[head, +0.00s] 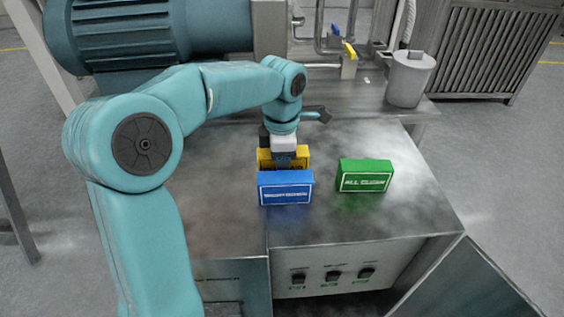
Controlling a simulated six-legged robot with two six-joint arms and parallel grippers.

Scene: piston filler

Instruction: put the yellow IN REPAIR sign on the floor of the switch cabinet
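A yellow sign (265,158) stands on the steel top, partly hidden behind a blue sign (286,188) and my gripper; its lettering is hidden. My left gripper (284,160) points down at the middle of the yellow sign, with a dark finger in front of its face. The far finger is hidden, so I cannot tell whether it grips the sign. The switch cabinet (333,277) is under the steel top at the front, with several dark knobs on its panel. Below the panel is a dark opening; the cabinet floor is barely visible. My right gripper is not in view.
A green ALL CLEAR sign (364,176) stands right of the blue one. An open cabinet door (468,285) sticks out at the lower right. A grey pot (409,78) and pipes with a yellow-handled valve (349,55) are behind.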

